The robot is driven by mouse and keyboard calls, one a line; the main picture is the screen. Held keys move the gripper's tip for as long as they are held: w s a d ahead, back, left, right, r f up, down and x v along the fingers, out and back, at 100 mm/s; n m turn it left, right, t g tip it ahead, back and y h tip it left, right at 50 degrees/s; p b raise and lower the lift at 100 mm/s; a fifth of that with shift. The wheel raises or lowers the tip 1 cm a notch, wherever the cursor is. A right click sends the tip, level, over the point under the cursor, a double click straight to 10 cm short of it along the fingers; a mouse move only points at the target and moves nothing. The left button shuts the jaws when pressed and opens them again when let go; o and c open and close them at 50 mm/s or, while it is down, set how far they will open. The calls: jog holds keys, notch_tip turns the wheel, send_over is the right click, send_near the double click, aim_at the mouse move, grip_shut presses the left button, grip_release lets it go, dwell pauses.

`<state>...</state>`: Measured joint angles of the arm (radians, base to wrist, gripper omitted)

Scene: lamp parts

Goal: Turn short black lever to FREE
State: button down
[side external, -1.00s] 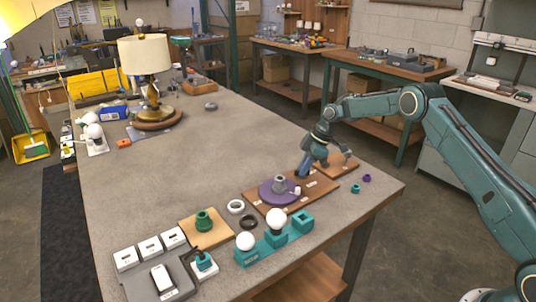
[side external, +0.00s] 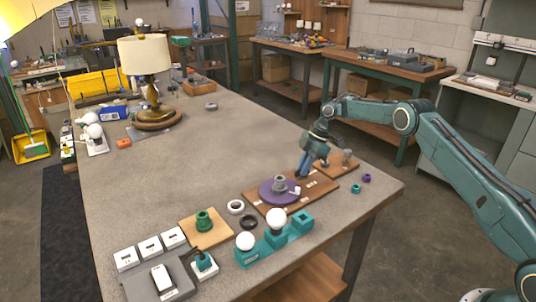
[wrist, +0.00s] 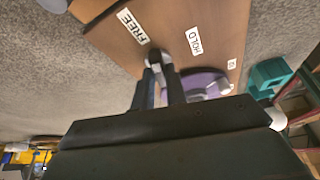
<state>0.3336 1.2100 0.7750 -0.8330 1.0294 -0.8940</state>
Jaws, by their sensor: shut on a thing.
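The wooden board (side external: 326,186) carries a purple disc (side external: 279,197) with a grey post (side external: 280,183) and a white knob (side external: 297,190). In the wrist view the board (wrist: 215,15) shows a FREE label (wrist: 132,26) and a HOLD label (wrist: 194,41). My gripper (side external: 301,174) reaches down at the board's far side, beside the disc. In the wrist view my gripper (wrist: 158,70) has its fingers close together, shut on the short black lever, which they mostly hide.
A smaller wooden board (side external: 333,170) with a grey peg (side external: 347,157) lies just behind my gripper.

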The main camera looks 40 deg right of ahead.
jog(key=c, duration=1.4)
grip_release()
jog(key=shift+c, duration=0.2)
jog(key=shift+m, duration=0.6)
jog(key=shift+s+a+m+t+h, duration=0.1)
jog(key=shift+m+t+h, duration=0.2)
jog(key=shift+m+t, duration=0.75)
jog(key=m, duration=0.2)
jog(key=m+h, duration=0.1)
jog(key=m, duration=0.1)
jog(key=shift+s+r+m+t, duration=0.1)
jog(key=shift+r+m+t, duration=0.05)
jog(key=shift+m+t, duration=0.15)
jog(key=v, duration=1.4)
jog(key=s+a+r+m+h, duration=0.2)
jog(key=s+a+r+m, duration=0.5)
jog(key=s+r, duration=0.4)
jog(key=shift+s+a+t+h, duration=0.35)
jog(key=shift+s+t, duration=0.1)
jog(key=shift+s, duration=0.3)
